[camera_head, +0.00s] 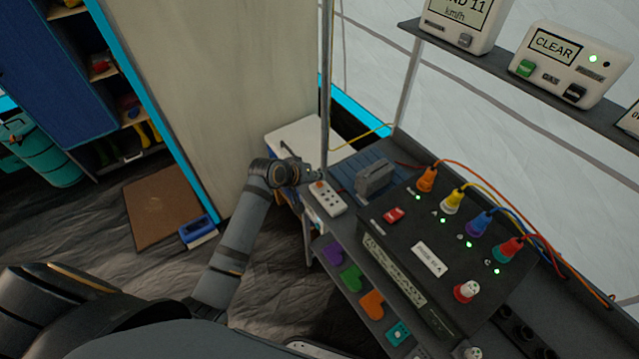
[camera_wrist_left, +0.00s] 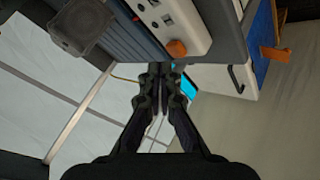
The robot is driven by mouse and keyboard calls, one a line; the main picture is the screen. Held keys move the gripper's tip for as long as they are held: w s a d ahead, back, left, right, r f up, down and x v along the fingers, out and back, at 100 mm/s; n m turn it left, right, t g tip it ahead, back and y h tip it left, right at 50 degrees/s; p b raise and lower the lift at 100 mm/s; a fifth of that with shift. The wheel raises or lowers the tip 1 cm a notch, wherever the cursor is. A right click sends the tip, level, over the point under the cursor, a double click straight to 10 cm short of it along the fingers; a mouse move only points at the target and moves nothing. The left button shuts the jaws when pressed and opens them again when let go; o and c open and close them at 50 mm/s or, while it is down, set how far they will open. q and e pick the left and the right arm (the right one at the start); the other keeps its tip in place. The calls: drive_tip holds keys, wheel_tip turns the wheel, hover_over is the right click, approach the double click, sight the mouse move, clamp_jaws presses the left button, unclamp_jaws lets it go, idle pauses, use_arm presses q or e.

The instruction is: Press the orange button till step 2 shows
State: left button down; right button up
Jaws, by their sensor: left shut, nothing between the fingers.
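In the left wrist view the button (camera_wrist_left: 176,48) and the white box (camera_wrist_left: 170,18) show at the top. My left gripper (camera_head: 316,173) is shut and empty, just beyond the button's end of the box. In the left wrist view my closed fingertips (camera_wrist_left: 158,72) point near the button, with a small gap in the picture; I cannot tell contact. No step number is readable. My right gripper is out of view.
A grey box (camera_head: 375,178) stands behind the white box. A black panel (camera_head: 440,245) with coloured plugs and cables fills the bench to the right. A shelf above holds a "CLEAR" display (camera_head: 555,45). A thin pole (camera_head: 325,90) rises close to my gripper.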

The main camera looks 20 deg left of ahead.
sight(317, 185)
use_arm(q)
drive_tip(key=shift+f, duration=0.15)
drive_tip(key=shift+f, duration=0.25)
drive_tip(key=shift+f, duration=0.55)
idle(0.8)
drive_tip(key=shift+r+p, duration=0.9)
drive_tip(key=shift+p, duration=0.3)
wheel_tip(317, 185, up, 5)
drive_tip(key=p, duration=0.6)
drive_tip(key=shift+r, duration=0.15)
